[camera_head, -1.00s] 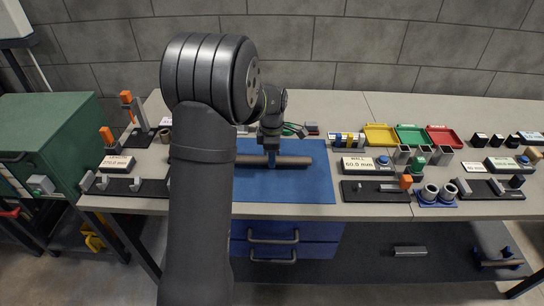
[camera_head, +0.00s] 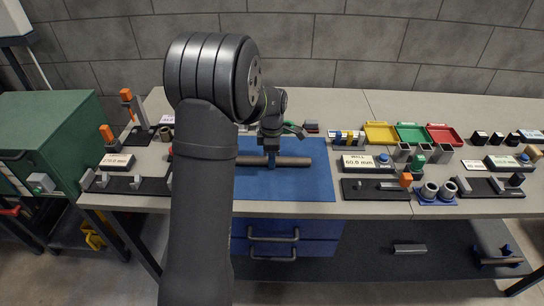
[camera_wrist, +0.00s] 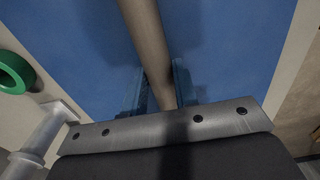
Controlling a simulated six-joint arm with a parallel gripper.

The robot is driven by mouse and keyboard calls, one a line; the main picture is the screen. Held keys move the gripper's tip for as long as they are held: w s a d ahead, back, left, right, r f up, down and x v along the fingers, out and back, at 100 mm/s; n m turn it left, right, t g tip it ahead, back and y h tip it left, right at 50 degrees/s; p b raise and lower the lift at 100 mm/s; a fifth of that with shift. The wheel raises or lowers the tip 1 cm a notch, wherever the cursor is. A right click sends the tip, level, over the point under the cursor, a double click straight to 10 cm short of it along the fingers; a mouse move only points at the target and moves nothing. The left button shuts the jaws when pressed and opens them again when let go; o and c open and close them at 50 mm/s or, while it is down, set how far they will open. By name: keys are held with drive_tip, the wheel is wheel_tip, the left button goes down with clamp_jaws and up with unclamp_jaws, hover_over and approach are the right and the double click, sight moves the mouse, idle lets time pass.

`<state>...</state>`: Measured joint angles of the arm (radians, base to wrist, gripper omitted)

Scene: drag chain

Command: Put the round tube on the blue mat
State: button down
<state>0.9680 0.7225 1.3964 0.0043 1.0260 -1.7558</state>
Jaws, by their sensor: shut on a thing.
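The round tube (camera_head: 291,161) is a long grey-brown cylinder lying left to right over the blue mat (camera_head: 310,186). My gripper (camera_head: 271,160) points down and is shut on the tube near its middle. In the wrist view the tube (camera_wrist: 147,38) runs between the two blue fingers (camera_wrist: 160,92), with the blue mat (camera_wrist: 225,50) behind it. The left part of the tube is hidden behind my arm in the head view. Whether the tube touches the mat or hangs just above it, I cannot tell.
Right of the mat stand a black gauge fixture (camera_head: 375,190) with a display and grey cups on a blue base (camera_head: 437,196). Yellow (camera_head: 380,134), green and red trays sit behind. A green ring (camera_wrist: 14,72) lies beside the mat. The mat's front area is clear.

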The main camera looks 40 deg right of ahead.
idle(0.3)
drive_tip(key=c, duration=1.1)
unclamp_jaws()
drive_tip(key=shift+o, duration=0.2)
wheel_tip(320, 180, up, 18)
drive_tip(key=shift+f, duration=0.25)
wheel_tip(320, 180, down, 17)
drive_tip(key=shift+f, duration=0.2)
drive_tip(key=shift+r, duration=0.1)
